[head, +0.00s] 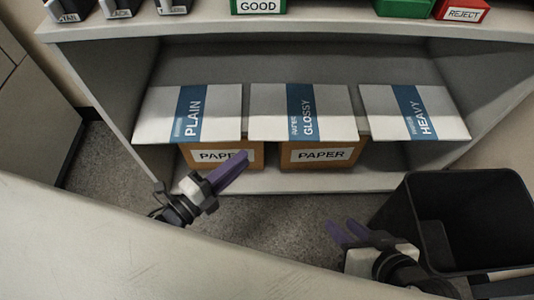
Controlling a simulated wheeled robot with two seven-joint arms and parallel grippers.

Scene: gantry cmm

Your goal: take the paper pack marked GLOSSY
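The pack marked GLOSSY (265,113) is white with a blue band. It lies flat on the shelf between the pack marked PLAIN (155,118) and the pack marked HEAVY (448,120). Its front edge reaches over a cardboard box labelled PAPER (320,156). My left gripper (240,160) is below and left of the GLOSSY pack, in front of the boxes, apart from the pack. Its purple fingers overlap in this view, so their gap is hidden. My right gripper (342,224) is lower right, beside the black bin, with its fingers apart and nothing between them.
A second PAPER box (208,155) stands below the PLAIN pack. A black open bin (403,205) stands at the lower right. The top shelf (330,20) holds a green GOOD bin (258,6) and a red REJECT bin (462,12). A pale surface (90,245) fills the foreground.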

